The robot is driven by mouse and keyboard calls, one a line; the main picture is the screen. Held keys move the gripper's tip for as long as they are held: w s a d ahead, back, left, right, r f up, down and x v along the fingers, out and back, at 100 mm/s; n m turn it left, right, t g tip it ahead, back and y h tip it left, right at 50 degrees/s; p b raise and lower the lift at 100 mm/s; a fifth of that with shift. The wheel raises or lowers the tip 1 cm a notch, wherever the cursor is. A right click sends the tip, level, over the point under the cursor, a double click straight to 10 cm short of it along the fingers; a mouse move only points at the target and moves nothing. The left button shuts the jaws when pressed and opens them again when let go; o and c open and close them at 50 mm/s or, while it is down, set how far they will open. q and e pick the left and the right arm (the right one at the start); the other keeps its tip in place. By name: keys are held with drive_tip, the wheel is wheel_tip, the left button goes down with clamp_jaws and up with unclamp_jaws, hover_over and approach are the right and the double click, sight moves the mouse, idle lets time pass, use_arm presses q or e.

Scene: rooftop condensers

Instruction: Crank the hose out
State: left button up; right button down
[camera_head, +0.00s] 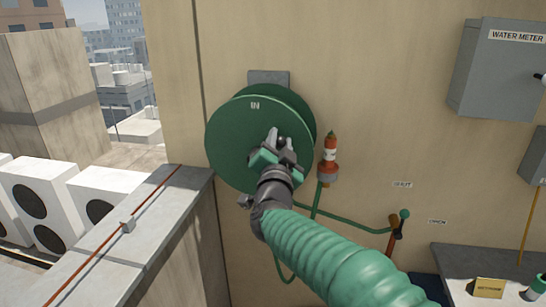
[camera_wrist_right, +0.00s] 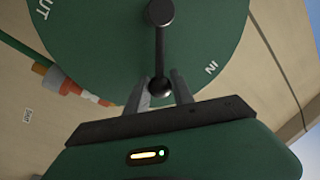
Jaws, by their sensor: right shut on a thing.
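A green hose reel (camera_head: 230,140) is mounted on the beige wall, its round face marked IN near the top in the head view. In the right wrist view the reel face (camera_wrist_right: 110,40) shows IN and OUT, and a dark crank arm (camera_wrist_right: 160,50) runs from the hub to a round black knob (camera_wrist_right: 159,87). My right gripper (camera_head: 281,147) is in front of the reel, its fingers shut on the crank knob; they also show in the wrist view (camera_wrist_right: 163,92). A green hose (camera_head: 316,203) hangs below an orange-and-white nozzle (camera_head: 328,160) beside the reel. My left gripper is out of view.
A grey water meter box (camera_head: 500,70) hangs on the wall at upper right. A green-handled valve (camera_head: 404,214) sits at lower right, near a grey ledge (camera_head: 450,255). A concrete parapet (camera_head: 135,240) with a red line and white condensers (camera_head: 50,195) are at left.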

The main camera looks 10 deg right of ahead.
wheel_tip(320, 180, down, 13)
drive_tip(key=a+m+g+h+b, duration=0.2)
drive_tip(key=m+h+b, duration=0.3)
drive_tip(key=m+b, duration=1.3)
drive_tip(key=shift+w+a+m, duration=0.25)
drive_tip(key=shift+w+m, duration=0.2)
drive_tip(key=shift+m, duration=2.45)
drive_tip(key=shift+f, duration=0.2)
drive_tip(key=c, duration=1.4)
unclamp_jaws()
drive_tip(key=shift+r, duration=0.15)
